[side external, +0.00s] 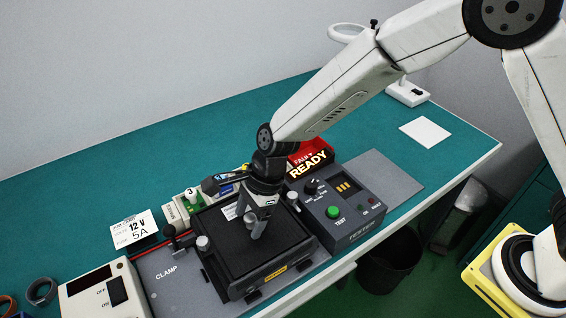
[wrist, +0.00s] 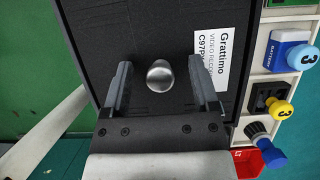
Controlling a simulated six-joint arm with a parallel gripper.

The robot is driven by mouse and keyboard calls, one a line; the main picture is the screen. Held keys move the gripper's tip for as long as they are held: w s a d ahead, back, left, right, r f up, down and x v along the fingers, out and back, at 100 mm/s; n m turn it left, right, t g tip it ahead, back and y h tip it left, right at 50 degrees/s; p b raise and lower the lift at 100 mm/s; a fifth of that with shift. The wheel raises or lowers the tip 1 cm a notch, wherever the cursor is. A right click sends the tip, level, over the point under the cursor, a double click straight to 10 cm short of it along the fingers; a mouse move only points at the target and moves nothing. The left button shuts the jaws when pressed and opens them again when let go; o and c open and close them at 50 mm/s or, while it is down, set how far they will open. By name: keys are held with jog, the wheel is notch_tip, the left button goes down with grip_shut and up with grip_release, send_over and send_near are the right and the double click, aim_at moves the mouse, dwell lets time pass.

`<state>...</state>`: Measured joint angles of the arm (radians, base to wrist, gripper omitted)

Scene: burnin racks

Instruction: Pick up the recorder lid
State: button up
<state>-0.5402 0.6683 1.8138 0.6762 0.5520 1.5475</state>
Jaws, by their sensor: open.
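The recorder lid (side external: 282,250) is a flat black panel on top of the black recorder, lying on the grey clamp plate. In the wrist view the lid (wrist: 140,30) has a round silver knob (wrist: 160,76) and a white "Grattimo video recorder" label (wrist: 218,58). My gripper (side external: 258,230) points down close over the lid. In the wrist view my gripper (wrist: 160,64) is open, with one finger on each side of the knob and gaps between.
A clamp handle (side external: 172,236) and a 12 V card (side external: 134,229) are left. A switch box (side external: 105,290) is at front left. Coloured plugs (wrist: 285,108) line the recorder's side.

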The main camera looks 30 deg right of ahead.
grip_shut()
jog(key=shift+r, duration=0.15)
jog(key=shift+r, duration=0.45)
jog(key=s+d+r, duration=0.7)
jog(key=s+r, duration=0.4)
jog(key=s, duration=0.1)
jog(key=shift+r, duration=0.4)
jog(key=shift+d, duration=0.1)
jog(key=shift+w+d, duration=0.1)
dwell(0.4)
